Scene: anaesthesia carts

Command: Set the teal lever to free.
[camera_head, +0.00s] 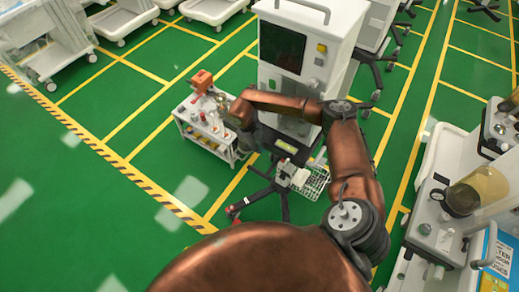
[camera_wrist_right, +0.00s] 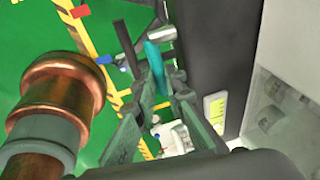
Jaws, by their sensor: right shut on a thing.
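The teal lever (camera_wrist_right: 154,60) shows in the right wrist view as a narrow teal piece between the fingers of my right gripper (camera_wrist_right: 153,88). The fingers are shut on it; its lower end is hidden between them. In the head view my right wrist and gripper (camera_head: 268,140) are at the front of the white anaesthesia cart (camera_head: 335,30), below its dark screen. The lever cannot be made out there, and the fingertips are unclear. My left gripper is not in view.
A small white trolley (camera_head: 235,154) with bottles and an orange device stands left of the cart. A wire basket (camera_head: 315,184) hangs low at the cart's front. Another cart (camera_head: 455,150) stands at the right. Green floor (camera_head: 110,200) is open at the left.

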